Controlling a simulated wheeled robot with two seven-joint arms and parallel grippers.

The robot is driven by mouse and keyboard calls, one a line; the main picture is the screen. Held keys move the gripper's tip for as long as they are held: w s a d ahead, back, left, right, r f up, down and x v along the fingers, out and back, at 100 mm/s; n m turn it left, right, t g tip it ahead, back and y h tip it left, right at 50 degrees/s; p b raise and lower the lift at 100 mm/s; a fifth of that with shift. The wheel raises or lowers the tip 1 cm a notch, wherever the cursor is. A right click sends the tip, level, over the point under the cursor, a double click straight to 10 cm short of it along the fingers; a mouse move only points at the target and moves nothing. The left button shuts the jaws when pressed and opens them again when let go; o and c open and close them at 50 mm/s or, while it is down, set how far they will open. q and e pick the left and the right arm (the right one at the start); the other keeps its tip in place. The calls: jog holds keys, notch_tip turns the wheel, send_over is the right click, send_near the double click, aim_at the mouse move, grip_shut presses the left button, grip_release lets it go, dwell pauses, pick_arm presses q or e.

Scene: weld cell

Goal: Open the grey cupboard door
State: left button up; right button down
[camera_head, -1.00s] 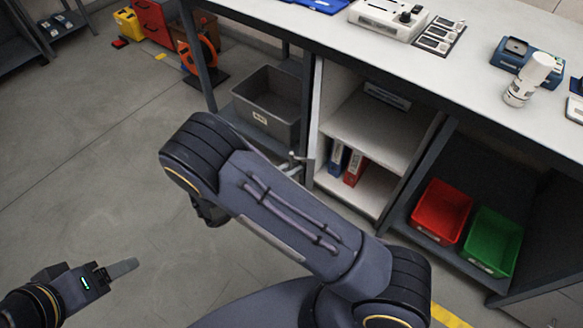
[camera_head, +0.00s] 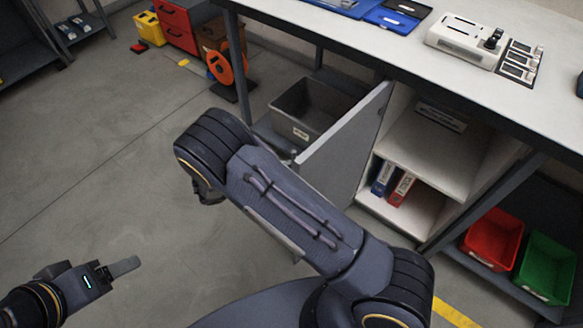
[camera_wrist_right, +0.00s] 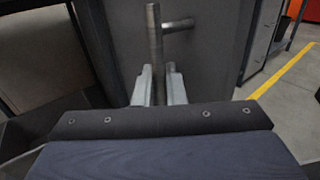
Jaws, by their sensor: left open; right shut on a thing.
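The grey cupboard door (camera_head: 348,145) stands open in the head view, swung out to the left of the cupboard (camera_head: 430,160). The cupboard's inside shows. In the right wrist view, the door's grey face (camera_wrist_right: 210,60) fills the middle, with a metal bar handle (camera_wrist_right: 154,40) on it. My right gripper (camera_wrist_right: 158,86) is shut on the handle, one finger on each side of the bar. My right arm hides this gripper in the head view. My left gripper (camera_head: 125,267) is open and empty over the floor at the lower left, well away from the door.
A grey bin (camera_head: 303,112) stands behind the door, left of the cupboard. Blue and red binders (camera_head: 392,184) stand inside. Red (camera_head: 490,240) and green (camera_head: 545,266) bins sit to the right. The workbench top (camera_head: 400,45) runs above. Floor at left is clear.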

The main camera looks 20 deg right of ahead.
jog(key=shift+w+d, duration=0.1)
jog(key=shift+w, duration=0.05)
jog(key=c, duration=1.6)
grip_release()
jog(key=shift+d, duration=0.1)
jog(key=shift+c, duration=0.2)
jog(key=a, duration=0.8)
jog(key=shift+w, duration=0.35)
